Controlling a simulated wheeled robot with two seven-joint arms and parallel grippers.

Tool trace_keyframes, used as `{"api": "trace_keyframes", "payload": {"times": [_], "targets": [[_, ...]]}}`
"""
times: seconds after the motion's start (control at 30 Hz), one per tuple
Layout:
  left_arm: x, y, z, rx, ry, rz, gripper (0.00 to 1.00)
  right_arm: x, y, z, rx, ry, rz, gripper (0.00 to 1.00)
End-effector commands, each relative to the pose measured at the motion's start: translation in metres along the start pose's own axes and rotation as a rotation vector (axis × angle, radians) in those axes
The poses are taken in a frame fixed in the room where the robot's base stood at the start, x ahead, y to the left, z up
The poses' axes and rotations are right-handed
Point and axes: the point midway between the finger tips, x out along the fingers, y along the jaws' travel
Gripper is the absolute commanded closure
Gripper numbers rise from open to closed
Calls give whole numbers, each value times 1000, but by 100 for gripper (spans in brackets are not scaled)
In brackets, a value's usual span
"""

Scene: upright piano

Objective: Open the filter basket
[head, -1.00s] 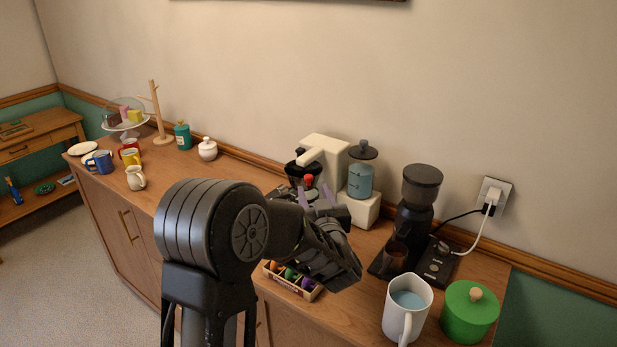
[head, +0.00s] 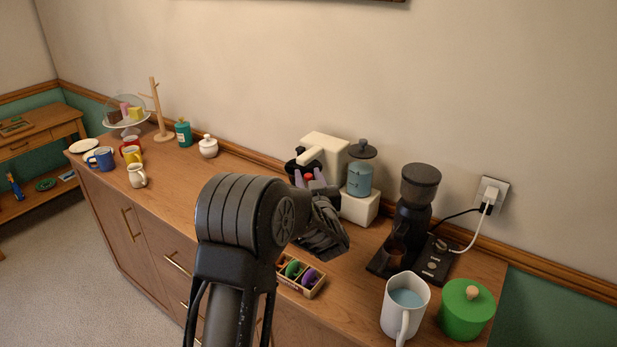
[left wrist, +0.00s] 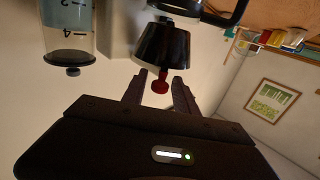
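The filter basket is a black cone with a red knob on its front, on the white coffee maker (head: 328,148). In the left wrist view the black basket (left wrist: 163,48) and red knob (left wrist: 160,84) appear upside down. My left gripper (head: 308,176) is in front of the basket, its two fingers apart. In the left wrist view the gripper (left wrist: 158,86) has one finger on each side of the knob, with gaps showing, so it is open. In the head view the red knob (head: 309,177) shows between the fingertips. My arm hides the area below the basket. My right gripper is out of view.
A blue water tank (head: 359,179) stands right of the basket. A black grinder (head: 416,205), white jug (head: 403,318) and green canister (head: 467,309) are further right. A box of coloured capsules (head: 303,280) lies near the front edge. The counter left of my arm is fairly clear.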

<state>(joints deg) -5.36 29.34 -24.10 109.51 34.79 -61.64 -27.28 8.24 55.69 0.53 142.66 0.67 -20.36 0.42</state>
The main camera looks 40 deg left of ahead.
Motion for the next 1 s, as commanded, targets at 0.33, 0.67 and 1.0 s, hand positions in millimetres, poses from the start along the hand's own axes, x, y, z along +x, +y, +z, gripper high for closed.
{"api": "trace_keyframes", "payload": {"times": [0.33,0.67,1.0], "targets": [[0,0,0,0,0,0,95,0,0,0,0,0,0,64],[0,0,0,0,0,0,100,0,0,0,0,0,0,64],[0,0,0,0,0,0,100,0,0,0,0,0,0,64]]}}
